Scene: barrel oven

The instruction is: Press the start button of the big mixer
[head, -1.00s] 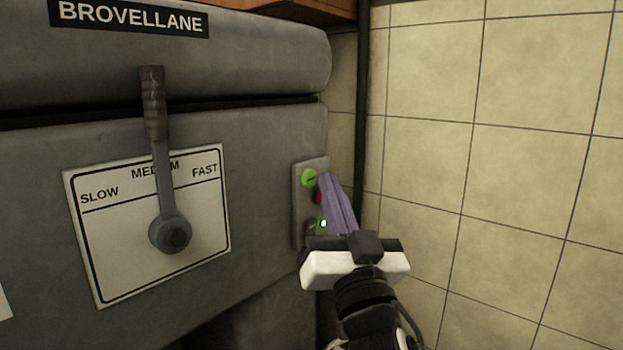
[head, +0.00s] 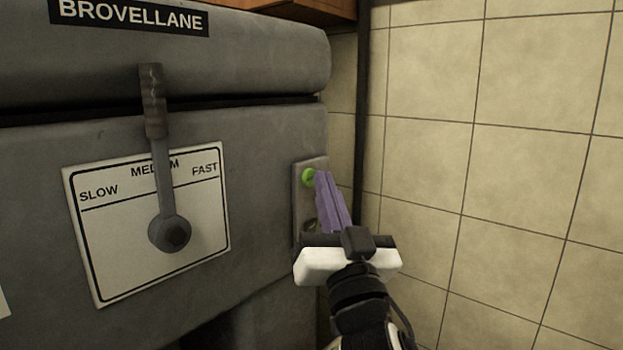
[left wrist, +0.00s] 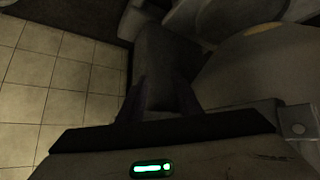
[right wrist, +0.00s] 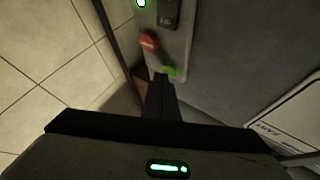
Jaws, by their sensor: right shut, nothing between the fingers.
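The big mixer's grey body (head: 270,150) fills the left of the head view. Its button panel (head: 300,205) is at the body's right edge. The green button (head: 308,178) is at the panel's top; it also shows in the right wrist view (right wrist: 171,72). My right gripper (head: 319,174) is shut and empty, its purple fingertips right at the green button's right edge in the head view. I cannot tell whether they touch it. The red button (right wrist: 149,41) is hidden by the fingers in the head view. My left gripper (left wrist: 160,100) shows dimly, fingers apart and empty.
A speed lever (head: 160,150) stands upright at MEDIUM on its white plate (head: 110,240), left of the buttons. A dark vertical pipe (head: 362,100) and a tiled wall (head: 500,150) are close on the right. A lit green indicator (right wrist: 141,3) is on the panel.

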